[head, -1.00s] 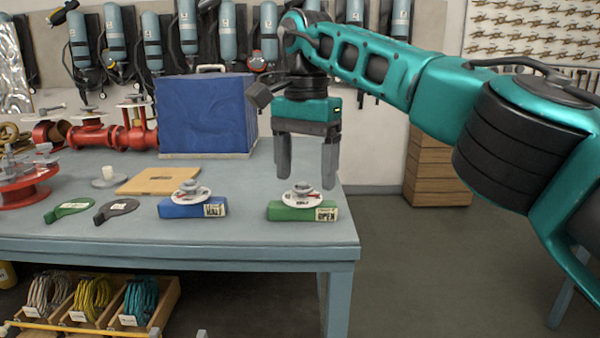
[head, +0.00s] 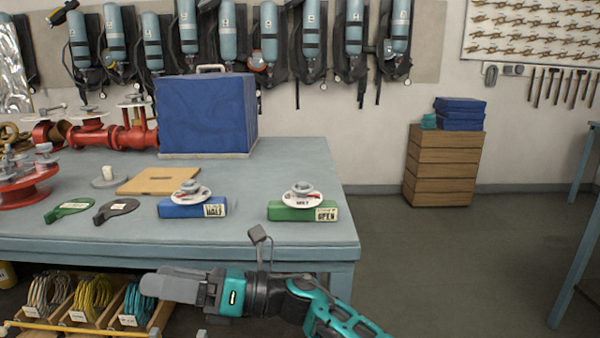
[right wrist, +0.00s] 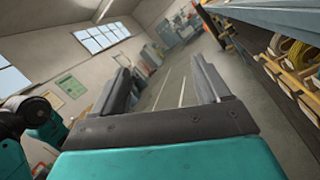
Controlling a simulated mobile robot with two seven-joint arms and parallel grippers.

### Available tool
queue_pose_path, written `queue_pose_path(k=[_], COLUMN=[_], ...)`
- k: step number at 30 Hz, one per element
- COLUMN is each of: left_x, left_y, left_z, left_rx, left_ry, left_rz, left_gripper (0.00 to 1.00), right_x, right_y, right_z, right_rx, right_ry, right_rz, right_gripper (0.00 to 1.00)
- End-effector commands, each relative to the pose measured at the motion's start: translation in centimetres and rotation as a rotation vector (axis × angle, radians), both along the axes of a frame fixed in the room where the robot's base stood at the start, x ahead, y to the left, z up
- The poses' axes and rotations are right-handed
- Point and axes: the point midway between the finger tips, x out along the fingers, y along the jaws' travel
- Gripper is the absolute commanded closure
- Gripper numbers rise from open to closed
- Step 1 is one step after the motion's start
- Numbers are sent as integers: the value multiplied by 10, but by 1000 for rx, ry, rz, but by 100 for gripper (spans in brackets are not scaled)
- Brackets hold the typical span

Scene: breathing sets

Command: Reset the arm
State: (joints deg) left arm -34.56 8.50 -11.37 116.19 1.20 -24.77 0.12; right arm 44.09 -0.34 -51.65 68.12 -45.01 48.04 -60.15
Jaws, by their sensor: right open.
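My right gripper (head: 172,287) is below the table's front edge in the head view, turned sideways with its fingers toward the left. In the right wrist view its two fingers (right wrist: 165,88) stand apart with nothing between them. A blue block (head: 180,210) labelled HALF carries a similar disc (head: 187,196). Both are clear of the gripper. My left gripper is not in view.
A lower shelf with coiled hoses (head: 92,297) lies just left of and behind my gripper. A blue case (head: 206,115), red pipework (head: 90,137) and a wooden board (head: 152,181) are on the table. Open floor (head: 460,260) lies to the right.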

Motion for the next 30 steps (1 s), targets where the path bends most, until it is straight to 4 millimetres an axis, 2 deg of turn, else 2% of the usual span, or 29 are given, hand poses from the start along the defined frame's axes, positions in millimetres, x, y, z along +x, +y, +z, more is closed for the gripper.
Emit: queue_pose_path(k=[1, 5, 7, 11, 14, 17, 21, 24, 30], left_x=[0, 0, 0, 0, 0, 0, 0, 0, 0], left_y=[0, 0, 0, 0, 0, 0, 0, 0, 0], left_z=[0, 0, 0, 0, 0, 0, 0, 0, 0], left_rx=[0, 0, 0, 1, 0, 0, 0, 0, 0], left_ry=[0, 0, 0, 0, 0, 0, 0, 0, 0], left_rz=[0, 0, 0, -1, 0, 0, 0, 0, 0], left_gripper=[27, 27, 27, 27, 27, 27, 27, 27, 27], right_x=[3, 20, 28, 35, 30, 16, -21, -53, -119], right_y=[-10, -43, -67, -117, -158, -201, -256, -288, -334], right_z=[-5, -21, -37, -77, -116, -158, -214, -244, -286], right_rx=[65, 224, 310, 475, 606, 744, 943, 1073, 1308], right_ry=[150, 532, 735, 1112, 1392, 1661, 1998, 2187, 2475], right_rz=[-54, -183, -249, -363, -448, -530, -641, -712, -836], right_gripper=[24, 24, 24, 24, 24, 24, 24, 24, 24])
